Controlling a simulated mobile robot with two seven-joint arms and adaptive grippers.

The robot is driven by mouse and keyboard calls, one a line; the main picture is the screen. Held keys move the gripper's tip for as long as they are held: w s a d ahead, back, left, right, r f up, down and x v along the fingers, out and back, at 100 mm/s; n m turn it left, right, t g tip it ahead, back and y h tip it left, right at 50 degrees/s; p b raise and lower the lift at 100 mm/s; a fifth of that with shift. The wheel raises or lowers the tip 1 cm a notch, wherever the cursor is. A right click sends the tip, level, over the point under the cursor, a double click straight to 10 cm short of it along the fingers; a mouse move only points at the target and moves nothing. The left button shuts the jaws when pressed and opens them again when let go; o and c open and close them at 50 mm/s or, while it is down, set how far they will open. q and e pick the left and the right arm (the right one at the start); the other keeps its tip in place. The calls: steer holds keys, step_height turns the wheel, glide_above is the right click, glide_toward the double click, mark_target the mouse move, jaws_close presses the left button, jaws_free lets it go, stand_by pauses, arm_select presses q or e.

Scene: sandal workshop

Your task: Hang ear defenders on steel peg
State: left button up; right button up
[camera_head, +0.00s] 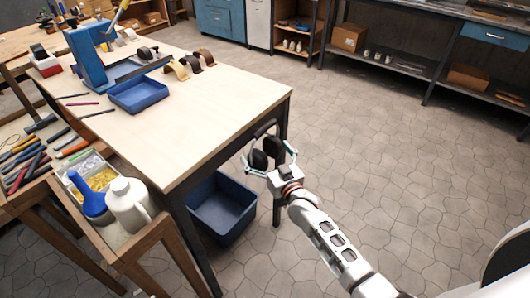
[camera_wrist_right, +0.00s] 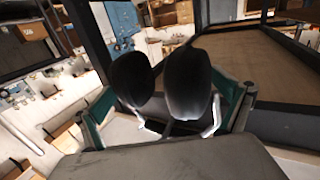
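The ear defenders, with black cups (camera_head: 259,160) and a dark headband arching above them, are at my right gripper (camera_head: 271,160), off the table's right corner. In the right wrist view the two dark cups (camera_wrist_right: 188,85) sit side by side between the green-padded fingers of my right gripper (camera_wrist_right: 166,105). The fingers close on the outer sides of the cups and appear to touch them. The ear defenders are in the air above the floor, close to a dark table leg. I cannot make out the steel peg in either view. My left gripper is not in view.
The pale-topped workbench (camera_head: 220,100) holds a blue press (camera_head: 88,58) and a blue tray (camera_head: 140,93). A blue crate (camera_head: 222,208) stands on the floor beneath its edge. A side bench with tools and a white jug (camera_head: 130,205) is at left. The floor at right is clear.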

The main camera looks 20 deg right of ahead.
steer(key=shift+s+f, duration=0.1)
steer(key=s+d, duration=0.2)
steer(key=s, duration=0.9)
steer(key=shift+s+d, duration=0.15)
steer(key=shift+s, duration=0.2)
steer(key=s+f+n+g, duration=0.1)
steer(key=s+f+g, duration=0.2)
steer(key=s+f, duration=0.5)
steer(key=s+f+n+g, duration=0.1)
steer(key=s+f+g, duration=0.3)
steer(key=s, duration=1.1)
step_height(320, 180, down, 4)
steer(key=shift+s+r+h, duration=0.15)
steer(key=shift+s+h, duration=0.05)
steer(key=shift+h, duration=0.2)
